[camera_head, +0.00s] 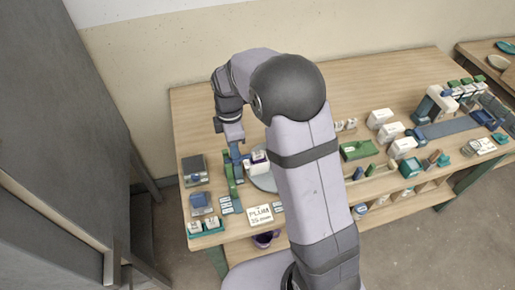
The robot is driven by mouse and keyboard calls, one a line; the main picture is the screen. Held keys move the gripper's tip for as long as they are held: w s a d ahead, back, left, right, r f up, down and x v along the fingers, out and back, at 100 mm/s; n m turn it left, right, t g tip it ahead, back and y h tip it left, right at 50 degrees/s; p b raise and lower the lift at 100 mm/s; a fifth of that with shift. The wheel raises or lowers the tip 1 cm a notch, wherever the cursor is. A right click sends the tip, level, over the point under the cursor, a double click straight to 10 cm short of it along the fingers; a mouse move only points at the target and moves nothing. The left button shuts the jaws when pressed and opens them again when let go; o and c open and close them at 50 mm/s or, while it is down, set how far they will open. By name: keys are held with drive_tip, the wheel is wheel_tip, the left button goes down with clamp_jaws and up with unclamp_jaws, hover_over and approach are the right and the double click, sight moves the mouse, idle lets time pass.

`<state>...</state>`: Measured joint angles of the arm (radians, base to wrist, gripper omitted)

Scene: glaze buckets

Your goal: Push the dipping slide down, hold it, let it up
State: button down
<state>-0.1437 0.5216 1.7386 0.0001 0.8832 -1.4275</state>
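What looks like the dipping slide, a green upright (229,172), stands at the left part of the wooden table. A small white and purple piece (257,157) is just right of it, above a round grey surface (266,181) partly hidden by my arm. My gripper (235,152) points down at the top of the green upright, seemingly at or very near it. Its fingers are small and blend with the blue and green parts. I cannot tell whether they are open or shut, or whether they touch the slide.
A white card (260,214) reading "PLUM" lies at the front edge. A dark box (194,169) and a teal tray (205,227) with small pieces are at the left. Green trays (358,150) and white boxes (391,131) fill the right. The back left of the table is clear.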

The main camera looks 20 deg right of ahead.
drive_tip(key=shift+r+p, duration=1.6)
drive_tip(key=shift+r, duration=0.45)
wheel_tip(320, 180, up, 5)
drive_tip(key=p, duration=0.4)
